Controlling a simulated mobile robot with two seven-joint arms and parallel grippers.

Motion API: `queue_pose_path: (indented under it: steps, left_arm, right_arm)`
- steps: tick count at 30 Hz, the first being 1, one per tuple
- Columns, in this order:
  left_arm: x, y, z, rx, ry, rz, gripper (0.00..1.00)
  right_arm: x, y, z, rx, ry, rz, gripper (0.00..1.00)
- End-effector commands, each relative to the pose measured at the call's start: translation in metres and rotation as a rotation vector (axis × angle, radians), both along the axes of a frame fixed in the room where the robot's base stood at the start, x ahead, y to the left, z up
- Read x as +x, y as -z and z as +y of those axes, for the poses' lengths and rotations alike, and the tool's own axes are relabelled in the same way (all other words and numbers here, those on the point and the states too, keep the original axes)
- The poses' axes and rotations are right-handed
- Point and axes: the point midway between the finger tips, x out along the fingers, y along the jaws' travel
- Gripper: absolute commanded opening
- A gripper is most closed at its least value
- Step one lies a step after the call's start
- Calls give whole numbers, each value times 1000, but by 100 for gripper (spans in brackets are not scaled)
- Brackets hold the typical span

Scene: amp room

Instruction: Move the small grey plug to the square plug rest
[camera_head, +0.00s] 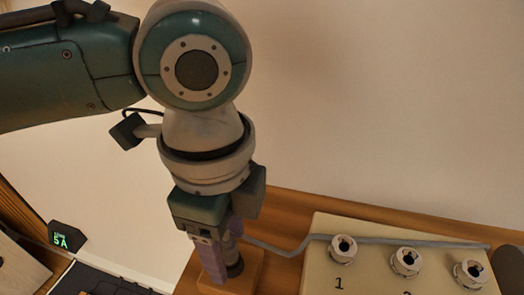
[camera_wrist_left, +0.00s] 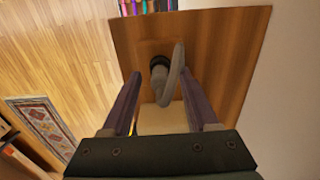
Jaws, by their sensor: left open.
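The small grey plug (camera_head: 237,229) stands at a wooden block (camera_head: 252,272), with its dark lower end at the block's top. My left gripper (camera_head: 218,270) points down and partly hides the plug. In the left wrist view, the grey plug (camera_wrist_left: 164,84) shows between the two open purple fingers of my left gripper (camera_wrist_left: 160,78), with visible gaps on both sides. I cannot tell from these views whether the block is the square plug rest. My right gripper is not in view.
A grey cable (camera_head: 290,250) runs from the plug along a beige panel (camera_head: 325,225). The panel bears round metal sockets (camera_head: 343,248), with a "1" under the first. A dark round object (camera_head: 508,266) is at the right edge. A small display reading 5A (camera_head: 66,238) is at left.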

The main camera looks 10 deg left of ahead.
Motion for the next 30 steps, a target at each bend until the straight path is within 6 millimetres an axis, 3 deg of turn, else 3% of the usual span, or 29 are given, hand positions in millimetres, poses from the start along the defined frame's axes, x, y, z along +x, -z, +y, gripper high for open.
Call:
queue_pose_path:
  steps: [15,20,30]
  left_arm:
    - [1,-87,0,-1,1,-4,60]
    - [0,-97,0,0,0,-2,60]
    - [0,-97,0,0,0,-1,60]
  right_arm:
    - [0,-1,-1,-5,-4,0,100]
    - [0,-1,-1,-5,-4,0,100]
    - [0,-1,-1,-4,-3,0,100]
